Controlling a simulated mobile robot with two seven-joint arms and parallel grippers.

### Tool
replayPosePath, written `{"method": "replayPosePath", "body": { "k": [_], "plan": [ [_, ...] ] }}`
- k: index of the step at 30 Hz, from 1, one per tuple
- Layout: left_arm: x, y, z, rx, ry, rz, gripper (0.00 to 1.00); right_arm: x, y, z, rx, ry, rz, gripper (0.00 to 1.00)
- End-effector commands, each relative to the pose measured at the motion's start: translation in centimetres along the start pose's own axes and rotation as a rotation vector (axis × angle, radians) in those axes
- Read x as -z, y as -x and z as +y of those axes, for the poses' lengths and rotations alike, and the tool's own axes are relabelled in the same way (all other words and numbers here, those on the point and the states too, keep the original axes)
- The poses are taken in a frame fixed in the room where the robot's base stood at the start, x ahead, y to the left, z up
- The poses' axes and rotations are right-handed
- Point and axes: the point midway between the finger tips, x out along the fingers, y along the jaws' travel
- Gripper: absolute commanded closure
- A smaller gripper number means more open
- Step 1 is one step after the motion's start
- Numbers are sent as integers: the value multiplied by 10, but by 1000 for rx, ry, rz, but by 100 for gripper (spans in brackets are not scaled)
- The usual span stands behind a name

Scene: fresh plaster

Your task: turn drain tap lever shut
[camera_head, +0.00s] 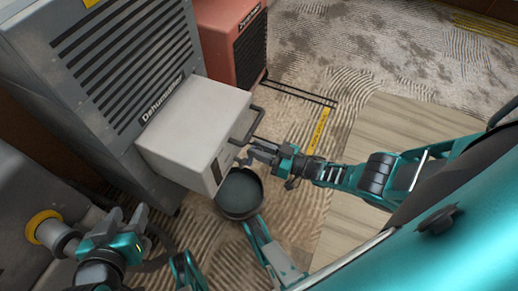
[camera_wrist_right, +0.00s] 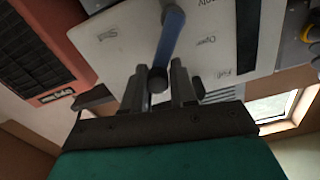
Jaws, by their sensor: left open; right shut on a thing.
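The drain tap lever (camera_wrist_right: 171,40) is a blue bar with a dark end knob, seen in the right wrist view against a pale panel (camera_wrist_right: 115,55). The panel is marked "Shut" left of the lever and "Open" right of it. My right gripper (camera_wrist_right: 160,82) is shut on the lever's knob end. In the head view my right gripper (camera_head: 254,153) is at the front of a white tank (camera_head: 195,120), and the lever is hidden there. My left gripper (camera_head: 128,216) is open and empty at lower left, away from the tank.
A grey dehumidifier (camera_head: 95,60) stands behind the white tank, which has a dark handle (camera_head: 246,127). A red unit (camera_head: 233,40) stands beyond. A dark round container (camera_head: 239,194) is below my right gripper. A yellow-ringed fitting (camera_head: 42,228) is at lower left. Floor to the right is open.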

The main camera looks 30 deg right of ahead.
Motion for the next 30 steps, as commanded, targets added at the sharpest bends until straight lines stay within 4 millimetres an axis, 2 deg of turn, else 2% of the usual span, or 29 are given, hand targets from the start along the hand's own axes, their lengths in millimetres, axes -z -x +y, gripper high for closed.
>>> {"method": "replayPosePath", "body": {
  "k": [1,8,9,16,25,30],
  "plan": [
    [0,0,0,0,0,0,52,-1,3,5,-12,4,-9,100],
    [0,0,0,0,0,0,52,-2,3,5,-12,5,-10,100],
    [0,0,0,0,0,0,52,-2,3,5,-12,5,-10,73],
    [-1,0,0,-1,0,-1,52,-1,2,2,-7,3,-6,52],
    [-4,2,1,-1,3,-9,52,-1,6,1,-3,2,-4,52],
    [1,5,1,0,3,-8,52,0,31,1,-5,2,-7,52]
  ]
}}
